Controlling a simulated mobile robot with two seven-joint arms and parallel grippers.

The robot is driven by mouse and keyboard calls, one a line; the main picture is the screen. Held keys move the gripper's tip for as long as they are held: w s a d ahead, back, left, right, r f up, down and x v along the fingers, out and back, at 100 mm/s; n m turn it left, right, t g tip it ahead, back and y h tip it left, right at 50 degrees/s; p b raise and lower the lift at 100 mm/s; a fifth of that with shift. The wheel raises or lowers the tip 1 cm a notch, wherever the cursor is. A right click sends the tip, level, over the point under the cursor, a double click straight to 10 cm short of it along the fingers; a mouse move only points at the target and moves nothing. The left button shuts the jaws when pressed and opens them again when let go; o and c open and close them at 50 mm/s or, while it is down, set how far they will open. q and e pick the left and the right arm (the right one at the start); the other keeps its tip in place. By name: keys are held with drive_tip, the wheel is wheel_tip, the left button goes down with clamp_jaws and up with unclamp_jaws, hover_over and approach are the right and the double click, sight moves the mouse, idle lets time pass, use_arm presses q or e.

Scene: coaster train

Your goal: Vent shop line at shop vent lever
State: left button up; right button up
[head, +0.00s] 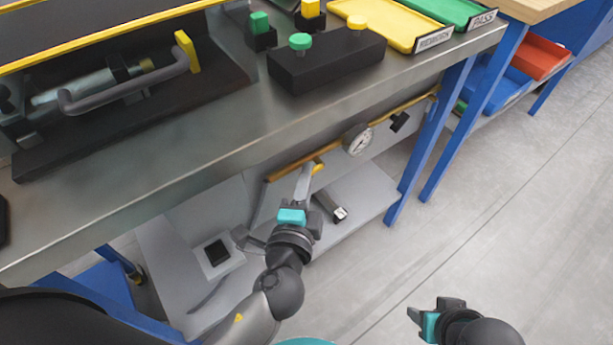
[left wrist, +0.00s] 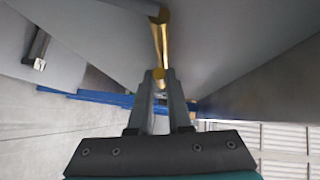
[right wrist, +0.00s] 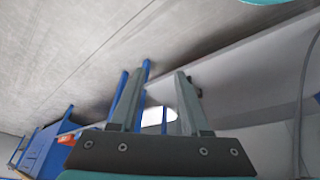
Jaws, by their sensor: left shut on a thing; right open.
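A brass pipe line (head: 287,172) with a round white gauge (head: 357,139) runs along the panel under the steel bench. A yellow-brass lever (head: 319,167) sits on this line beside the tips of my left gripper (head: 309,169). In the left wrist view, the fingers are closed around the round end of the brass lever (left wrist: 160,40), which partly hides between them. My right gripper (head: 428,315) is open and empty, low and to the right, away from the line. Its spread fingers also show in the right wrist view (right wrist: 155,90).
The bench edge (head: 235,150) overhangs the line. A lower grey shelf (head: 365,195) holds a grey block with a dark end (head: 330,205). Blue legs (head: 425,150) stand right of the line. A black box with green and yellow buttons (head: 325,65) is on top. Floor at right is clear.

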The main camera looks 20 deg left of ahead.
use_arm(q)
clamp_jaws()
use_arm(e)
drive_tip(key=shift+f, duration=0.1)
